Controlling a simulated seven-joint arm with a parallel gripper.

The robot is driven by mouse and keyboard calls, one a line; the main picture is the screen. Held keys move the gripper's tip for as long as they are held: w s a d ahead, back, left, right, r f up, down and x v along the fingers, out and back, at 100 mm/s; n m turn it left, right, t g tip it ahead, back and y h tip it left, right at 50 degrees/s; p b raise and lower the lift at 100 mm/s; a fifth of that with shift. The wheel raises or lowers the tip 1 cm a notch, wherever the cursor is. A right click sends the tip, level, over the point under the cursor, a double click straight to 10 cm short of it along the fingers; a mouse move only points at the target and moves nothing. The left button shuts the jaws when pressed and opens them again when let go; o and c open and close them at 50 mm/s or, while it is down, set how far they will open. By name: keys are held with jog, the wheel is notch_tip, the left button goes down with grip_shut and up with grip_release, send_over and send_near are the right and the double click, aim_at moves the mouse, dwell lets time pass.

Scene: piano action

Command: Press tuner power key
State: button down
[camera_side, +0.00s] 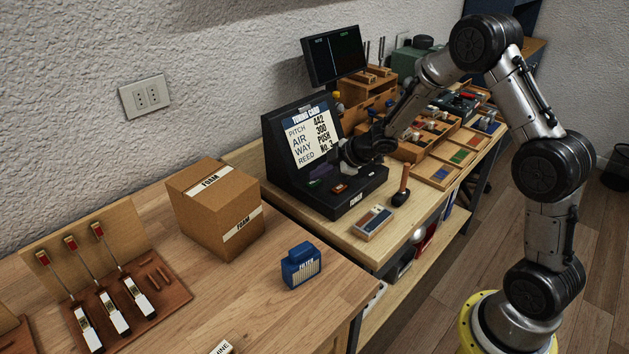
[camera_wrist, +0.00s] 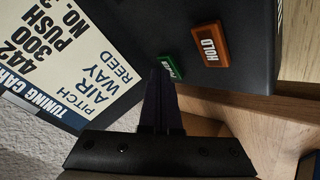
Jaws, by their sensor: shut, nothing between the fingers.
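The tuner (camera_side: 283,165) is a black console with an upright back and a low sloped front, standing on the bench with a tuning card (camera_side: 309,138) on its face. In the wrist view the card (camera_wrist: 52,62) lies left of two keys. The red key also shows in the side view (camera_side: 339,188). My gripper (camera_wrist: 158,72) is shut and empty, its tips close beside the green key; contact cannot be told.
A cardboard FOAM box (camera_side: 215,209) and a blue FILTER bottle (camera_side: 301,265) stand on the near bench. A small tray (camera_side: 373,222) and a wooden-handled tool (camera_side: 401,187) lie in front of the tuner. Wooden trays (camera_side: 436,172) and a monitor (camera_side: 334,54) are beyond it.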

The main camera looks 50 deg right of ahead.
jog(key=shift+r, duration=0.4)
jog(key=shift+r, duration=0.1)
jog(key=shift+r, duration=2.9)
